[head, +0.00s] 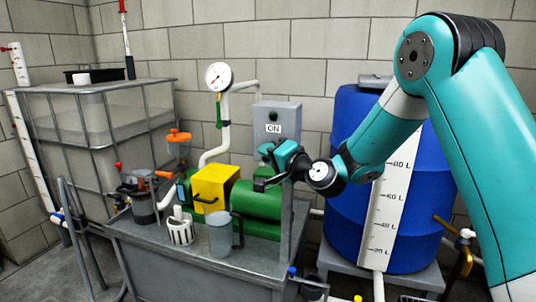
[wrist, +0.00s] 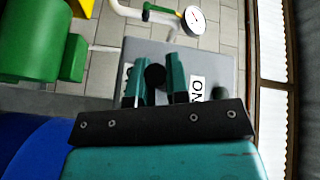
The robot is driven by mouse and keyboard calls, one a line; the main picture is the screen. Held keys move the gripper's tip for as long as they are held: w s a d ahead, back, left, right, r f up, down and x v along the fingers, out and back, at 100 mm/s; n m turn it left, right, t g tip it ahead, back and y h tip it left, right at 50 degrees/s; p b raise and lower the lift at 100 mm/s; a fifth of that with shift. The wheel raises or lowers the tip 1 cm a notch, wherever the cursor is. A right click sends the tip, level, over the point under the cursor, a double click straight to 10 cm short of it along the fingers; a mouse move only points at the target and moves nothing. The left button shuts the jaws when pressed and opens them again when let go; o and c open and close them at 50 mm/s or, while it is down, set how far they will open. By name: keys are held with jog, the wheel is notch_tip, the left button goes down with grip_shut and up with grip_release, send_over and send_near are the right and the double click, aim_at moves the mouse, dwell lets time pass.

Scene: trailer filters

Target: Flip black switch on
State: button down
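A grey switch box (head: 279,113) stands upright behind the green machine, with an "ON" label (head: 274,128) on its front. In the wrist view, the box face (wrist: 215,65) carries a round black switch (wrist: 155,76) beside the "ON" label (wrist: 197,91). My gripper (wrist: 155,84) is open, with one teal finger on each side of the black switch and small gaps showing. I cannot tell whether a finger touches it. In the head view my gripper (head: 268,151) is in front of the box below the label and hides the switch. A second label is partly covered by the left finger.
A dark round button or lamp (wrist: 218,93) sits beyond the label. The green machine (head: 257,198) and yellow box (head: 212,187) stand on a metal table (head: 200,265) beneath my gripper. A pressure gauge (head: 218,76) and white pipe are left, a blue barrel (head: 345,185) right.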

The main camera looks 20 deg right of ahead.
jog(key=shift+r+p, duration=0.15)
jog(key=shift+p, duration=0.25)
jog(key=r+m+p, duration=0.1)
jog(key=p, duration=0.2)
jog(key=shift+s+g+p, duration=0.1)
jog(key=shift+g+p, duration=0.2)
jog(key=shift+p, duration=0.1)
jog(key=r+m+g+p, duration=0.1)
jog(key=m+p, duration=0.1)
jog(key=p, duration=0.3)
jog(key=shift+r+h, duration=0.1)
jog(key=shift+h, duration=0.2)
jog(key=p, duration=0.2)
jog(key=m+g+p, duration=0.1)
jog(key=p, duration=0.1)
jog(key=shift+r+m, duration=0.25)
jog(key=shift+m, duration=0.05)
jog(key=m+g+p, duration=0.1)
jog(key=p, duration=0.2)
jog(key=shift+r+g, duration=0.1)
jog(key=shift+g, duration=0.2)
jog(key=shift+m+p, duration=0.3)
jog(key=shift+p, duration=0.05)
jog(key=c, duration=1.1)
grip_release()
